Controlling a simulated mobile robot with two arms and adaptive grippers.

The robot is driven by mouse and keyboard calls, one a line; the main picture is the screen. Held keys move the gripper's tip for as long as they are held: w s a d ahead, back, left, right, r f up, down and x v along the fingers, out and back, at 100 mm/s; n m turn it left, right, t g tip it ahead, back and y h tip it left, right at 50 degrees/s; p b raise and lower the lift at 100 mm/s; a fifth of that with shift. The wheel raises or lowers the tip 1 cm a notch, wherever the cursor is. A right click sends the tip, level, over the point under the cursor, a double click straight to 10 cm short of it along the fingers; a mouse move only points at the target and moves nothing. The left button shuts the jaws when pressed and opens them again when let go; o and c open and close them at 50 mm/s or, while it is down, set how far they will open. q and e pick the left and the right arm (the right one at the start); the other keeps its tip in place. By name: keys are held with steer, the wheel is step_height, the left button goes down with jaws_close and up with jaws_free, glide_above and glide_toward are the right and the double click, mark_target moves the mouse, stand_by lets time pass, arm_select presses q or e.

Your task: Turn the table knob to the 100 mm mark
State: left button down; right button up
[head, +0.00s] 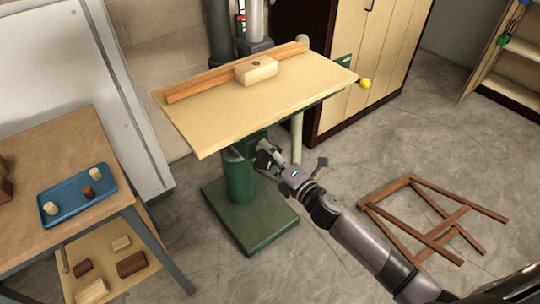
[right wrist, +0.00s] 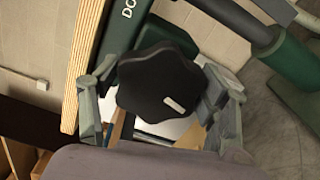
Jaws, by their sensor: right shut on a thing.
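The table knob (right wrist: 160,84) is a black, lobed knob with a small white mark, seen large in the right wrist view. My right gripper (right wrist: 157,92) is shut on it, with grey fingers on its left and right sides. In the head view my right gripper (head: 268,158) reaches under the front edge of the wooden table (head: 225,115), beside the green column, and mostly hides the knob. A fence (head: 205,83) and a light wood block (head: 256,70) lie on the table. I cannot make out a scale or the 100 mm mark. My left gripper is not in view.
A workbench (head: 60,140) with a blue tray (head: 75,212) of small wood pieces stands at the left. A brown wooden frame (head: 440,215) lies on the floor at the right. A cabinet (head: 365,50) stands behind. The green base (head: 250,222) is below the table.

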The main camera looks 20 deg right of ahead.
steer(key=shift+w+a+r, duration=0.1)
steer(key=shift+w+r, duration=0.05)
steer(key=shift+r, duration=0.45)
steer(key=o, duration=1.2)
steer(key=shift+a+f, duration=0.1)
steer(key=shift+c, duration=0.2)
steer(key=shift+s, duration=0.2)
steer(key=shift+s+f, duration=0.1)
steer(key=shift+f, duration=0.1)
steer(key=shift+s, duration=0.25)
steer(key=v, duration=1.1)
steer(key=shift+s+d, duration=0.15)
steer(key=shift+d, duration=0.1)
